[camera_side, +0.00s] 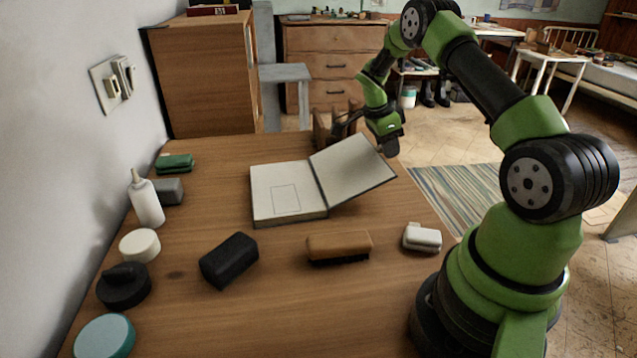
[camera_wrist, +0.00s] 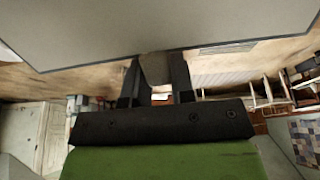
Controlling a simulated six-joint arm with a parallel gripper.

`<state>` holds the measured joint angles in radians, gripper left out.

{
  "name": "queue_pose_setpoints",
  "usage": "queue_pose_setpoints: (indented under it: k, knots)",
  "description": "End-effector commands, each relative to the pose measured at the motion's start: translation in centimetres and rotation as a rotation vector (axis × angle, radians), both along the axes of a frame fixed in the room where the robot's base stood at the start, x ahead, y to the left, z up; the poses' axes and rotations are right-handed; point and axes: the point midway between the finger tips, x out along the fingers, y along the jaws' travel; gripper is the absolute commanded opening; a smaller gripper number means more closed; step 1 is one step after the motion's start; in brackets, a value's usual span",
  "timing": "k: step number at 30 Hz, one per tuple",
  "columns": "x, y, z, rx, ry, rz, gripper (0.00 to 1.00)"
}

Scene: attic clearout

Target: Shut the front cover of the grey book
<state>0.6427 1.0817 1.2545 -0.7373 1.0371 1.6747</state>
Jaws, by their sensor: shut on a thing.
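The grey book (camera_side: 288,190) lies open on the wooden table, with its pale page block facing up. Its front cover (camera_side: 352,170) is raised and tilts up to the right from the spine. My gripper (camera_side: 341,132) is at the cover's far edge, partly hidden behind it in the side view. In the wrist view, the cover (camera_wrist: 120,25) fills the top, and the dark fingers of my gripper (camera_wrist: 157,62) reach its edge.
A brown brush (camera_side: 339,246), a black block (camera_side: 229,260) and a white object (camera_side: 422,238) lie in front of the book. A white bottle (camera_side: 146,200), a green item (camera_side: 174,163) and round containers line the left. Brown objects (camera_side: 325,127) stand behind the cover.

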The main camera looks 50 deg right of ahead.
Motion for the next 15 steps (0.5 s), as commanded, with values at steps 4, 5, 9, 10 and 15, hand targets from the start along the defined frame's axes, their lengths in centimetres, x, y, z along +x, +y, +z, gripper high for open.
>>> queue_pose_setpoints:
  k: [4,5,9,10,15]
  knots:
    - [0.0,0.0,0.0,-0.001,-0.001,-0.001,0.04]
    - [0.0,0.0,0.1,-0.002,0.0,-0.001,0.04]
    - [0.2,0.2,0.4,-0.018,0.016,0.002,0.04]
    - [0.2,0.2,0.5,-0.023,0.021,0.002,0.04]
    - [0.5,0.6,1.3,-0.06,0.052,0.002,0.04]
